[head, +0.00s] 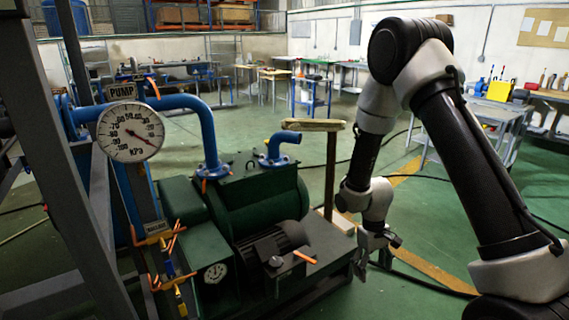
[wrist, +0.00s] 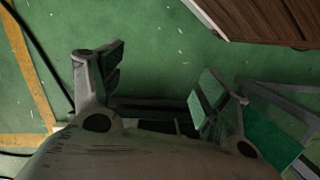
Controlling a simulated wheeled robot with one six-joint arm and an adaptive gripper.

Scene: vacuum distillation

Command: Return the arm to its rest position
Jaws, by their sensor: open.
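My gripper (head: 375,262) hangs at the end of my arm, to the right of the green pump (head: 262,200) in the head view. The arm is bent, with its elbow high at the upper right and its forearm reaching down. In the wrist view my gripper (wrist: 160,85) has its two fingers wide apart, with nothing between them but green floor and a dark edge. It is open and empty.
A round pressure gauge (head: 130,131) and blue pipe (head: 200,120) stand at the left with grey frame posts. A wooden post with a flat top (head: 314,125) stands just left of my arm. Workbenches (head: 490,112) stand behind. Cables lie on the green floor (head: 420,215).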

